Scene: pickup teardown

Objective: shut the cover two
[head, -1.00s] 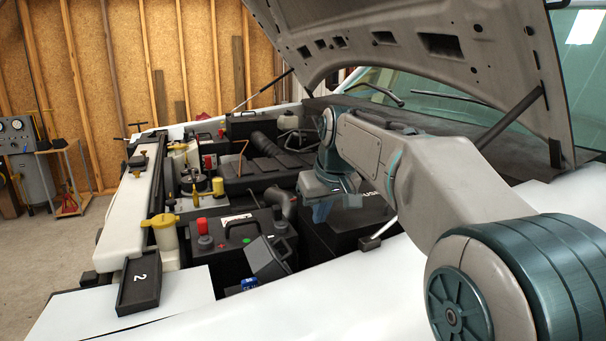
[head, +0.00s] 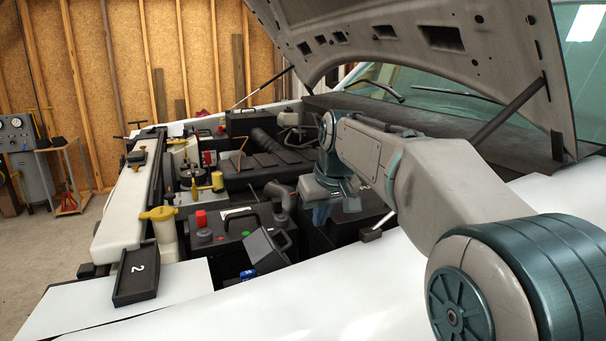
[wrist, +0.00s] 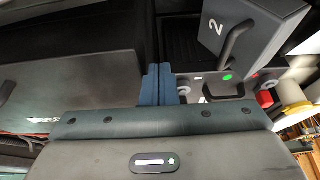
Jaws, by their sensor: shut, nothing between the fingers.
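The cover marked 2 is a grey lid with a dark bar handle (wrist: 232,45), and it shows at the top right of the wrist view. In the head view the cover (head: 264,250) stands tilted up at the front of the engine bay, beside the black battery (head: 228,232). My gripper (head: 322,215) points down into the bay, to the right of the cover and apart from it. In the wrist view its blue fingers (wrist: 160,82) are together and empty. What lies directly under the fingertips is partly hidden.
A dark tray (head: 137,275) marked 2 lies on the white front edge at left. A black box (wrist: 75,95) is close to the gripper's left in the wrist view.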

